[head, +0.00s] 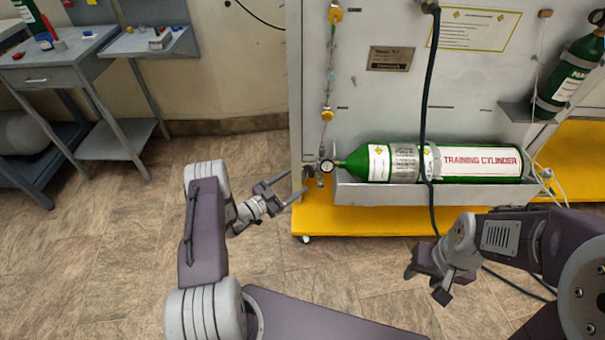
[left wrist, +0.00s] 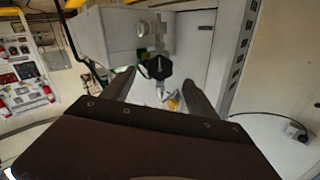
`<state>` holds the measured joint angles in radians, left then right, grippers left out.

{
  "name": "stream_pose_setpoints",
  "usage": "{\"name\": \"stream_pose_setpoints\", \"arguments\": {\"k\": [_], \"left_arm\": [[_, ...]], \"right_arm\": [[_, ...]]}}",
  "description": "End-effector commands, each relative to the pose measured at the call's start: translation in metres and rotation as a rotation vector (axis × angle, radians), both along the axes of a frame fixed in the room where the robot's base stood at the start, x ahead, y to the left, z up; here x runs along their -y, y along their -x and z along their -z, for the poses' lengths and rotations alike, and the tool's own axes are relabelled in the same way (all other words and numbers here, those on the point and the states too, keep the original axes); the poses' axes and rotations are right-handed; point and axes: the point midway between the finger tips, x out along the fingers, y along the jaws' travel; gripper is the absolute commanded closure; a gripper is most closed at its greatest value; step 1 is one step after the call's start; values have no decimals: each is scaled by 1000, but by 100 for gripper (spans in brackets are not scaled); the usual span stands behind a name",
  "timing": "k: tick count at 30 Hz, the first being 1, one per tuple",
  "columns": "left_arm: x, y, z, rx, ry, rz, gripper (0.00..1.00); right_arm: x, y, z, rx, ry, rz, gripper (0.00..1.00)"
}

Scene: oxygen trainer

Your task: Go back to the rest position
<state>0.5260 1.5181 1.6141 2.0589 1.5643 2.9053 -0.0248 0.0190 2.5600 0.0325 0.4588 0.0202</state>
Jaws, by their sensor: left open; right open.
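My left gripper (head: 284,186) is open and empty, just left of the valve end of the green training cylinder (head: 480,164). The cylinder lies sideways in a grey tray (head: 400,196) on the trainer panel. A round gauge (head: 327,166) sits at the cylinder's left end, close to the left fingertips but apart from them in the head view. In the left wrist view, a dark round knob (left wrist: 158,67) shows between the two open fingers (left wrist: 160,92). My right gripper (head: 428,283) is lower right, in front of the trainer and away from the cylinder; its fingers are apart and empty.
A yellow base (head: 365,222) on casters juts out under the panel (head: 330,120). A dark hose (head: 427,100) hangs in front of the cylinder and reaches the floor. A grey side table (head: 60,55) stands at the left. The tiled floor (head: 110,230) between is clear.

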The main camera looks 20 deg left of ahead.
Motion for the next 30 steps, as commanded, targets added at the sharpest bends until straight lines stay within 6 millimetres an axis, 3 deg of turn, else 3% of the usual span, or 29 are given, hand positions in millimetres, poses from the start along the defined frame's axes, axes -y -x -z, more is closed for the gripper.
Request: {"name": "stream_pose_setpoints", "arguments": {"k": [6,20,23,26,28,30], "left_arm": [[-15,24,-1,-1,2,0,33],[-15,25,0,1,0,1,33],[-6,23,-2,5,-3,23,33],[11,-1,-46,93,-58,87,33],[36,-18,-99,181,-106,160,33],[78,-15,-151,255,-156,298,33]], "right_arm": [[0,0,-8,0,0,0,55],[0,0,-7,0,0,0,55],[0,0,-7,0,0,0,55],[0,0,-8,0,0,0,55],[0,0,-8,0,0,0,55],[0,0,-7,0,0,0,55]]}}
